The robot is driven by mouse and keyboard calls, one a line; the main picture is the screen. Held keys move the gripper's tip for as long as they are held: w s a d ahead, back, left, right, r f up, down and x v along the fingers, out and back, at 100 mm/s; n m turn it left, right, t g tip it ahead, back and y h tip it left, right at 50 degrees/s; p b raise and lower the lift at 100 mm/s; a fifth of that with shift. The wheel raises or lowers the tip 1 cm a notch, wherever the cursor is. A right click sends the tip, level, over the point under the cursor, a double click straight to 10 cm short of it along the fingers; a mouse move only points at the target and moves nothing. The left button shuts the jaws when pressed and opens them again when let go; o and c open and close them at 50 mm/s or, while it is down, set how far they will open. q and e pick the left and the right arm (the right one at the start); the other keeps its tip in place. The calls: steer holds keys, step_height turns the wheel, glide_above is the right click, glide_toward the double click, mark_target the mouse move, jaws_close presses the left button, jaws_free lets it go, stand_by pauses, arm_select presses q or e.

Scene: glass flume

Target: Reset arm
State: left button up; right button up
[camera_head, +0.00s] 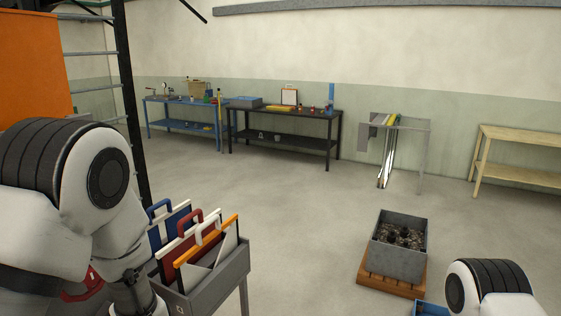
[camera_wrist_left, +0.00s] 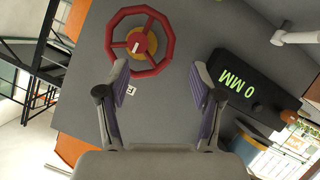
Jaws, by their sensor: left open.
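My left gripper (camera_wrist_left: 160,100) is open and empty in the left wrist view, its two fingers spread apart. Beyond the fingertips is a red handwheel (camera_wrist_left: 140,42) on a grey panel (camera_wrist_left: 165,115). A black display box (camera_wrist_left: 245,95) reading "0 MM" sits to the right of the fingers. No object is between the fingers. In the head view my left arm comes in at the left, and its gripper is mostly hidden or cut off at the bottom edge. Part of my right arm shows at the bottom right; its gripper is out of view.
A grey cart (camera_head: 215,285) holding red, blue and orange-edged panels stands close beside my left arm. A grey bin (camera_head: 398,262) sits on a wooden pallet (camera_head: 390,284). Benches line the back wall: blue (camera_head: 180,125), black (camera_head: 285,142) and wooden (camera_head: 520,172). The middle floor is clear.

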arm_select(q)
steer(key=s+f+n+g+b, duration=0.35)
steer(key=s+f+g, duration=0.35)
steer(key=s+f, duration=0.9)
steer(key=s+d+f+n+g+h+b, duration=0.2)
steer(key=s+d+f+n+g+h, duration=0.3)
steer(key=s+f+n, duration=0.45)
steer(key=s+d+f+n+g+h+b, duration=0.35)
steer(key=s+d+f+n, duration=0.3)
steer(key=s+n, duration=0.5)
steer(key=w+d+f+n+t+h, duration=0.25)
steer(key=d+f+n+h, duration=0.2)
steer(key=n, duration=1.05)
steer(key=w+a+f+n+t+y, duration=0.1)
steer(key=w+n+t, duration=0.5)
steer(key=n, duration=0.9)
steer(key=w, duration=0.3)
steer(key=shift+w+a+f+n+y, duration=0.15)
steer(key=shift+a+n+y, duration=0.2)
steer(key=shift+a+y, duration=0.05)
